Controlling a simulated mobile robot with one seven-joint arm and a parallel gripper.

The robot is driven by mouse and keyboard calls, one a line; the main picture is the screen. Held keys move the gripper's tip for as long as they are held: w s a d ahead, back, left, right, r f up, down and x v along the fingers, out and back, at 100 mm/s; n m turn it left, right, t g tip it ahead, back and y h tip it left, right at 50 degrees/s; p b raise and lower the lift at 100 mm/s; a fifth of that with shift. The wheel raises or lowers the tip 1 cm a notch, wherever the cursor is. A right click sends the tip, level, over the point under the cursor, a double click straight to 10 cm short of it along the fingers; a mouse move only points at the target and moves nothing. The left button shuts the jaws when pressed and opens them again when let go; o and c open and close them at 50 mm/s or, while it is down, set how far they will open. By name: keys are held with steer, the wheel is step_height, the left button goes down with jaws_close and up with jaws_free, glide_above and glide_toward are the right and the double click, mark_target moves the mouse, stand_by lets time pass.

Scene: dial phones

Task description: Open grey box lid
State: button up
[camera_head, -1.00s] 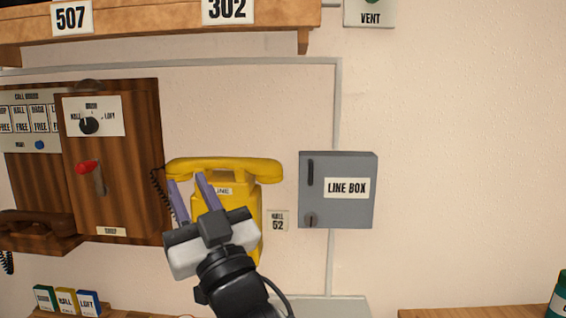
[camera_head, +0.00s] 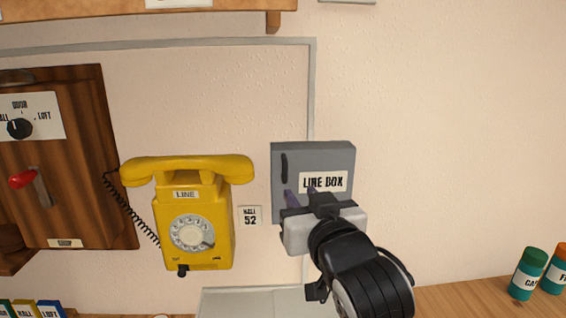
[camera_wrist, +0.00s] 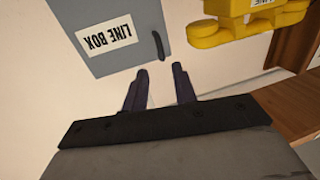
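The grey box (camera_head: 341,157), labelled "LINE BOX", is fixed to the wall right of the yellow phone. Its front lid looks shut. A dark upright handle (camera_head: 284,168) is on the lid's left side. In the wrist view the box (camera_wrist: 140,25) appears upside down at the top left, with the handle (camera_wrist: 158,46) just beyond my fingertips. My gripper (camera_head: 300,192) is in front of the box's lower part, fingers apart and empty. In the wrist view my gripper (camera_wrist: 160,71) shows a gap between the fingers. It hides the lid's lower left part in the head view.
A wooden shelf (camera_head: 110,27) runs above. Green and orange jars (camera_head: 528,274) stand lower right. The wall right of the box is clear.

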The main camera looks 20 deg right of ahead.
mark_target(286, 174)
steer(key=w, duration=0.3)
steer(key=w+p, duration=0.1)
steer(key=w, duration=0.3)
steer(key=w+p, duration=0.1)
steer(key=w, duration=0.3)
steer(key=shift+d, duration=0.4)
jaws_close()
